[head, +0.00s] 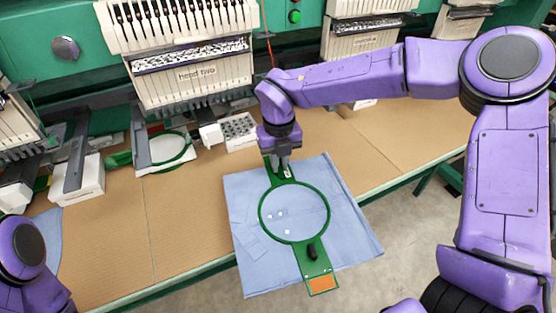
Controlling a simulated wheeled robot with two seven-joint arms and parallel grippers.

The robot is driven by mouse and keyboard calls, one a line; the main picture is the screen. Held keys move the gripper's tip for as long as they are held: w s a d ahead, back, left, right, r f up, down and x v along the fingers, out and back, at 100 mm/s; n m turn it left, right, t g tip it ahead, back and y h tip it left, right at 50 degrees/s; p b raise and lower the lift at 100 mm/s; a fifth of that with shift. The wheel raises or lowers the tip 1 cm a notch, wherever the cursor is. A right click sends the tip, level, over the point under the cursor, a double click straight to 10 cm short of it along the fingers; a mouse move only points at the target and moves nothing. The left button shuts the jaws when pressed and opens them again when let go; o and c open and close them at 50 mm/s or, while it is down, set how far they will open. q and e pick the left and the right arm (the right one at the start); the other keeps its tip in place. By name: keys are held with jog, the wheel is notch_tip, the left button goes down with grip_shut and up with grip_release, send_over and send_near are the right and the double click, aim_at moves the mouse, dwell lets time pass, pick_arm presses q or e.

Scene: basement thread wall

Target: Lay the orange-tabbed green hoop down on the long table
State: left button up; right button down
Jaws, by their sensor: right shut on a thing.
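The orange-tabbed green hoop (318,266) is in the middle of the head view, with a square of blue cloth (250,200) stretched in it. Its orange tab (322,284) points toward me. My right gripper (284,166) is shut on the hoop's far green bracket. The long table (110,240) has a tan top and a green front edge. The cloth and hoop overlap its front edge, and the orange end extends past it over the floor. I cannot tell how high they are above the top. My left gripper is out of view; only its arm shows.
A white box of small parts (238,130) is by the gripper.

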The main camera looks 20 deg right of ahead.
jog(key=m, duration=0.4)
jog(key=shift+w, duration=0.15)
jog(key=m+b, duration=0.1)
jog(key=m, duration=0.3)
jog(key=shift+w+m, duration=0.15)
jog(key=shift+m, duration=0.25)
jog(key=m, duration=0.7)
jog(key=shift+w+r+b, duration=0.1)
jog(key=shift+w+b, duration=0.1)
jog(key=shift+b, duration=0.1)
jog(key=shift+f+b, duration=2)
jog(key=shift+f, duration=0.9)
jog(key=c, duration=1.1)
grip_release()
jog(key=shift+o, duration=0.2)
